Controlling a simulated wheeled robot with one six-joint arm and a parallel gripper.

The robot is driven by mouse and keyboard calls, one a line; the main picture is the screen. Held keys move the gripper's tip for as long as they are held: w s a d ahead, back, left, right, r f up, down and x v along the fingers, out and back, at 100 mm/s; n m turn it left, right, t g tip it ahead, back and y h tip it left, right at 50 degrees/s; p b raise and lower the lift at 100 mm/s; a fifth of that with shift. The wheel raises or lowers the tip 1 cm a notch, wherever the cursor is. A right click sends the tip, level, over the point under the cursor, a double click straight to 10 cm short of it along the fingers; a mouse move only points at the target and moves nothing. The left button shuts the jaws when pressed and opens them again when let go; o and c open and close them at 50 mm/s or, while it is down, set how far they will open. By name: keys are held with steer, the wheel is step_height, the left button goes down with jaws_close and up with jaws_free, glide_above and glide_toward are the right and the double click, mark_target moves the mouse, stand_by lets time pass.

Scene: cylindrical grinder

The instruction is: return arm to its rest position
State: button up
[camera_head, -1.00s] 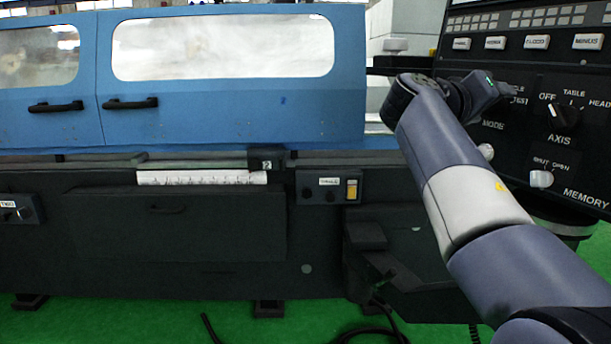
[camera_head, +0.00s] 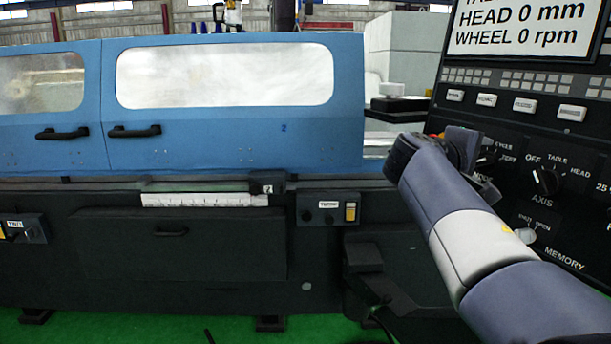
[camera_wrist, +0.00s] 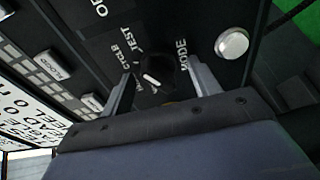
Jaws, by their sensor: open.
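In the head view my arm reaches from the lower right up to the control panel (camera_head: 520,180), bent at the wrist. My gripper (camera_head: 480,150) is at the panel's left part, its fingertips not clear there. In the wrist view my gripper (camera_wrist: 162,80) is open and empty, with one finger on each side of the dark mode knob (camera_wrist: 158,77) with a white mark. I cannot tell how far the fingertips are from the knob or whether they touch it. In the head view the knob is largely hidden by my wrist.
The axis knob (camera_head: 547,181) and a round white button (camera_head: 525,235) are close to my arm. White keys (camera_head: 488,100) and a display (camera_head: 530,27) are above. The blue grinder doors (camera_head: 235,110) are shut at the left. Open air lies before them.

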steer(key=n+p, duration=0.2)
steer(key=p, duration=0.1)
steer(key=n+p, duration=0.1)
steer(key=p, duration=0.1)
steer(key=shift+r+n+y, duration=0.25)
steer(key=shift+n+y, duration=0.15)
steer(key=n+g+p, duration=0.1)
steer(key=n+p, duration=0.2)
steer(key=p, duration=0.3)
steer(key=shift+n, duration=0.4)
steer(key=shift+f+n+g+p, duration=0.15)
steer(key=shift+n+g+p, duration=0.25)
steer(key=shift+n+p, duration=0.7)
steer(key=shift+p, duration=0.3)
steer(key=shift+f, duration=0.2)
